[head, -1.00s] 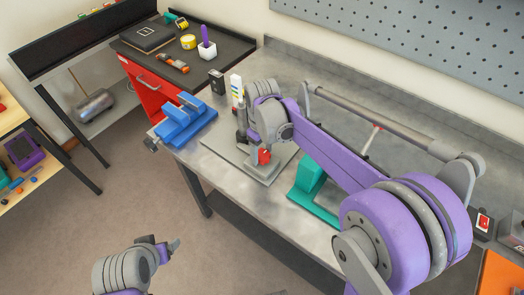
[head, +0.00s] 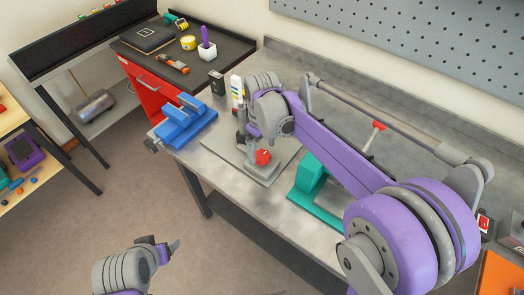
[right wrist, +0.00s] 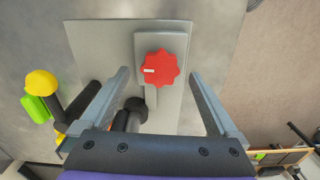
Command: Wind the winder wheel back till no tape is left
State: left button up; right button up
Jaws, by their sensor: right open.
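A red lobed knob (head: 262,157), likely the winder wheel, sits on a grey base plate (head: 237,157) on the bench. In the right wrist view the red knob (right wrist: 161,68) has a white mark on its left lobe. My right gripper (right wrist: 160,73) is open and empty, with one finger on each side of the knob in the picture. Gaps show on both sides; I cannot tell the depth between them. No tape can be made out. My left gripper (head: 174,246) is low over the floor, away from the bench; its jaw opening is unclear.
A blue vise (head: 184,122) stands at the bench's left end. A white bottle (head: 237,88) and dark posts stand close behind the knob. A teal stand (head: 312,185) is to the right. The bench front (head: 232,187) is clear.

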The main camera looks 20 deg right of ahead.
aim_at(262, 156)
pick_arm(q)
jog(key=shift+w+r, duration=0.1)
jog(key=shift+r, duration=0.25)
pick_arm(e)
notch_tip(262, 156, up, 9)
jog(key=shift+f, duration=0.15)
